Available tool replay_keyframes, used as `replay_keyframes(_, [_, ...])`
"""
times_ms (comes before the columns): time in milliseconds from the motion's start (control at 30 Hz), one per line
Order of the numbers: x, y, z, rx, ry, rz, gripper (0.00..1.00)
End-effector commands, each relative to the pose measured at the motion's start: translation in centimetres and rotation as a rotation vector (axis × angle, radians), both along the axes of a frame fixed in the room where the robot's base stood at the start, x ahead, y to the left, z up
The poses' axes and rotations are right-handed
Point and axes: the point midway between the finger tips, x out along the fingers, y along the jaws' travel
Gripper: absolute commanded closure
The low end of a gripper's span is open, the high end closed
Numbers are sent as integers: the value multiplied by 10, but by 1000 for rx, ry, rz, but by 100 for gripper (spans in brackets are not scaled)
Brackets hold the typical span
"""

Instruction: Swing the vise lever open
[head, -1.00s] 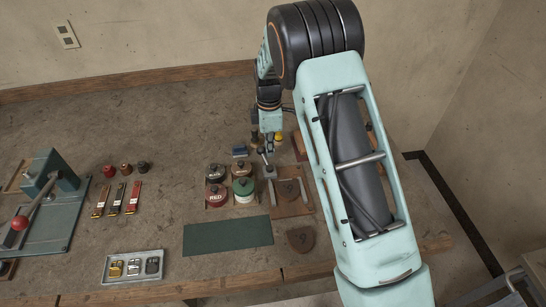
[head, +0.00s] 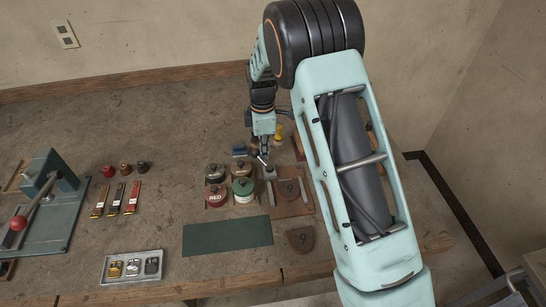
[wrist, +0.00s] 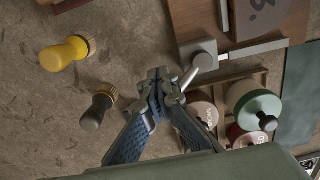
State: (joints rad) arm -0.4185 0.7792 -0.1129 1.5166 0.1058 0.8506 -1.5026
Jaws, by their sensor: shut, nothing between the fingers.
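The vise is a brown wooden board (head: 293,208) with grey metal jaw bars and a small grey block (head: 270,174) at its far left corner. It also shows at the upper right of the wrist view (wrist: 262,48). Its short grey lever (wrist: 204,62) slants from the block down-left toward my fingers. My gripper (head: 264,152) points down just beyond the block. In the wrist view my gripper (wrist: 160,82) is shut and empty, its tips beside the lever's free end. I cannot tell whether they touch. A sole marked 9 (head: 289,189) lies between the bars.

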Motion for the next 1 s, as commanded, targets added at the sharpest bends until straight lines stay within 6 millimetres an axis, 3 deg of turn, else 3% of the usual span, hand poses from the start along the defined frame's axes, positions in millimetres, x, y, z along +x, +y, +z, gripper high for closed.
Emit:
replay_keyframes(567, [1,-9,1,0,1,1,100])
replay_keyframes(1000, [2,-9,33,0,0,0,100])
